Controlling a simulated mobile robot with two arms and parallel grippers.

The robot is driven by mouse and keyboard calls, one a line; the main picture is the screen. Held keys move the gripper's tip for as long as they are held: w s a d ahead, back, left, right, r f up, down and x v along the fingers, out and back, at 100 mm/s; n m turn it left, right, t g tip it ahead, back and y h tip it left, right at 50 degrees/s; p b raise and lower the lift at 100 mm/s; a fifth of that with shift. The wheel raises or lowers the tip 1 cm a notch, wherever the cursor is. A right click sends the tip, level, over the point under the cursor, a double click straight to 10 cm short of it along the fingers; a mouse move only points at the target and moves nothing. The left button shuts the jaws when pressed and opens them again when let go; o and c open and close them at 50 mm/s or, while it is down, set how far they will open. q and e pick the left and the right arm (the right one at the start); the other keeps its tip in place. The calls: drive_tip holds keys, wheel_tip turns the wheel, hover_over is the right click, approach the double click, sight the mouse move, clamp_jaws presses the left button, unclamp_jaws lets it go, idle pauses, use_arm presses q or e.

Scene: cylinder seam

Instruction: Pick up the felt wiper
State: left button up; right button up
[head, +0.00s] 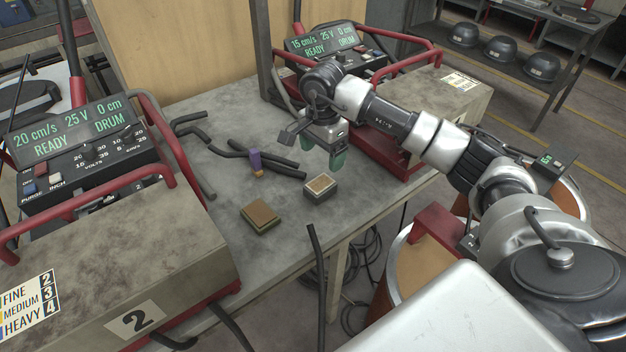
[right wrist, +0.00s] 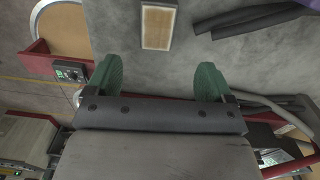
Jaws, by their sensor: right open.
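A small grey block with a pale-framed tan top (head: 319,187) lies on the grey table; it also shows in the right wrist view (right wrist: 158,26). A brown-topped block with a greenish base (head: 260,217) lies to its left. A purple piece with a tan end (head: 256,164) lies beside dark hoses. I cannot tell for certain which of these is the felt wiper. My right gripper (head: 322,148) is open and empty, green fingers pointing down above the table, behind the tan-topped block. In the right wrist view its fingers (right wrist: 159,74) are wide apart, with that block beyond them.
Control boxes with red rails stand at the left (head: 75,135) and at the back right (head: 335,50). Dark bent hoses (head: 270,158) lie mid-table, and one dark rod (head: 316,270) crosses the front edge. Bare table lies between the blocks and the left box.

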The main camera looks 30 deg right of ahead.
sight(320, 183)
drive_tip(key=f, duration=0.1)
drive_tip(key=s+f, duration=0.1)
drive_tip(key=f, duration=0.1)
drive_tip(key=shift+p, duration=0.35)
drive_tip(key=shift+w+f, duration=0.1)
drive_tip(key=shift+f, duration=0.2)
drive_tip(key=f+p, duration=0.2)
drive_tip(key=f, duration=0.2)
drive_tip(key=shift+w+a+f+p, duration=0.1)
drive_tip(key=shift+a+f+p, duration=0.1)
drive_tip(key=shift+a+p, duration=0.2)
drive_tip(key=shift+d+f, duration=0.1)
drive_tip(key=shift+f, duration=0.2)
use_arm(q)
drive_tip(key=r, duration=0.1)
drive_tip(key=s+r, duration=0.1)
drive_tip(key=r, duration=0.2)
drive_tip(key=shift+s, duration=0.4)
use_arm(e)
drive_tip(key=shift+f, duration=0.1)
drive_tip(key=c, duration=0.3)
use_arm(q)
drive_tip(key=shift+s+f, duration=0.1)
drive_tip(key=shift+s, duration=0.3)
use_arm(e)
drive_tip(key=c, duration=0.9)
